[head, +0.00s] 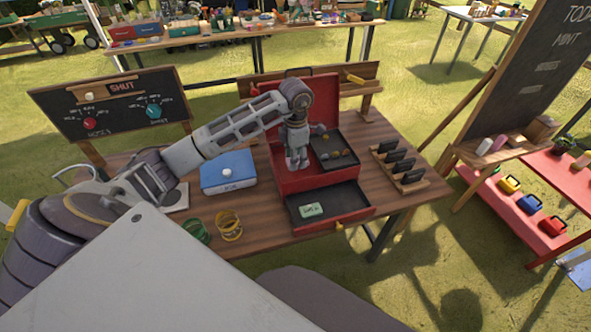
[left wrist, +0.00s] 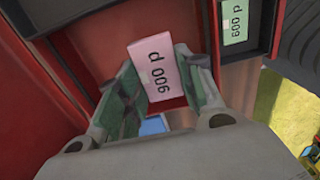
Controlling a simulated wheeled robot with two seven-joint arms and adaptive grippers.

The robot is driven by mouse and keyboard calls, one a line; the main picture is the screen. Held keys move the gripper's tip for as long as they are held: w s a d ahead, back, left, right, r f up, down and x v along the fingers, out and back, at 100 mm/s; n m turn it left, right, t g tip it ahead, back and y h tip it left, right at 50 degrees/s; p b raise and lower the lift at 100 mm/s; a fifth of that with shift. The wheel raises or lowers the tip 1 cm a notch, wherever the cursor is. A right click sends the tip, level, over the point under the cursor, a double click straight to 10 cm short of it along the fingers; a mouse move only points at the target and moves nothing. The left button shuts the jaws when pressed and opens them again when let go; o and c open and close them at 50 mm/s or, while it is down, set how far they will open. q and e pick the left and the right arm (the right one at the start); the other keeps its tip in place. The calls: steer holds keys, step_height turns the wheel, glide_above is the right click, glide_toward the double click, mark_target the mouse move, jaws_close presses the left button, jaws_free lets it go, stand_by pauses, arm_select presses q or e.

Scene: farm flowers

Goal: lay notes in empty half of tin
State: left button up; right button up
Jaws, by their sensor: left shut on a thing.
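The red tin (head: 302,182) stands open on the wooden table, its lid raised at the back. A dark tray (head: 338,157) with small coins fills its right half. Its open front drawer (head: 350,201) holds a green note (head: 312,210), which also shows in the left wrist view (left wrist: 237,18). My left gripper (head: 297,166) points down over the tin's left half, left of the coin tray. It is shut on a pink note (left wrist: 155,70) with black print, which stands out between the fingers. The gripper hides the note in the head view. My right gripper is not in view.
A blue box (head: 228,170) sits left of the tin, with green (head: 195,230) and yellow (head: 229,226) rings in front of it. A wooden rack (head: 408,170) with black pieces stands to the right. A chalkboard panel (head: 115,108) reading SHUT stands at the back left.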

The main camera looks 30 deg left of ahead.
mark_target(296, 176)
arm_select(q)
steer(key=shift+f, duration=1.65)
step_height(296, 176, down, 2)
steer(key=shift+f, duration=0.4)
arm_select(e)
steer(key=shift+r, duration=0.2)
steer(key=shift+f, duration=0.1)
